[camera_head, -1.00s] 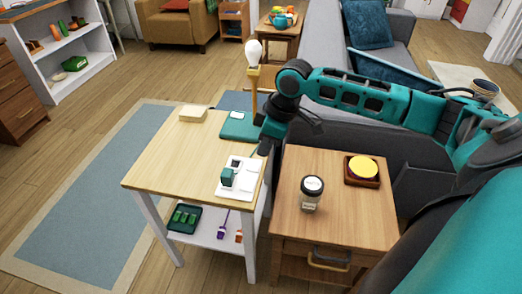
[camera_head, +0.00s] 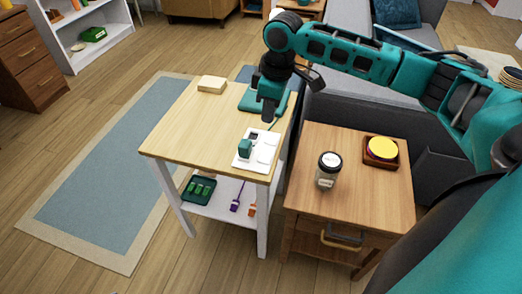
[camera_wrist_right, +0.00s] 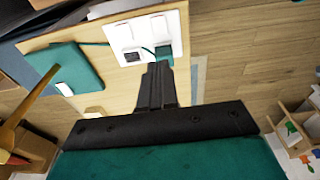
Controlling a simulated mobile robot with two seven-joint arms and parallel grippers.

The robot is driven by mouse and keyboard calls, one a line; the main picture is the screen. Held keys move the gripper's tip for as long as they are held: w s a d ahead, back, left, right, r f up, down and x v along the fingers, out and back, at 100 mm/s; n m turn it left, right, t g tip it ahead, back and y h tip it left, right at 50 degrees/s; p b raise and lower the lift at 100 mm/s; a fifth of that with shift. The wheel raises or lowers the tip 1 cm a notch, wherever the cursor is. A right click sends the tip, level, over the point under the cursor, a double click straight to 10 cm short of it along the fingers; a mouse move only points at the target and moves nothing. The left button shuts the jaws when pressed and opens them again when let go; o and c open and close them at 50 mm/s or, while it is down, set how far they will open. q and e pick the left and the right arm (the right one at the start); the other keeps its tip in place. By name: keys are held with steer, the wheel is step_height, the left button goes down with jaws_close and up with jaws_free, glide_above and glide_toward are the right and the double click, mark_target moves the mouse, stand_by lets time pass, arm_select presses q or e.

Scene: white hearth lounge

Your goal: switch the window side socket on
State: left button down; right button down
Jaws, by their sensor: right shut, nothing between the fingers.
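A white double socket panel (camera_head: 264,156) lies on the light wooden table (camera_head: 195,125), near its right front corner. A teal plug (camera_head: 245,149) sits in its front socket; the other socket (camera_wrist_right: 131,57) looks dark and empty. Two white rocker switches (camera_wrist_right: 141,29) lie beside the sockets. Which socket is the window side one, and whether the rockers are on or off, I cannot tell. My right gripper (camera_head: 267,119) is shut and empty, pointing down just behind the panel in the head view. In the wrist view its fingertips (camera_wrist_right: 160,57) overlap the panel's edge; contact is unclear. My left gripper is not in view.
A teal box (camera_head: 250,100) with a cord stands behind the panel, and a cream block (camera_head: 212,84) lies at the table's back. A wooden side table (camera_head: 345,195) on the right holds a jar (camera_head: 329,170) and a yellow-topped dish (camera_head: 382,150). A grey sofa stands behind.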

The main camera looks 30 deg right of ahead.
mark_target(260, 157)
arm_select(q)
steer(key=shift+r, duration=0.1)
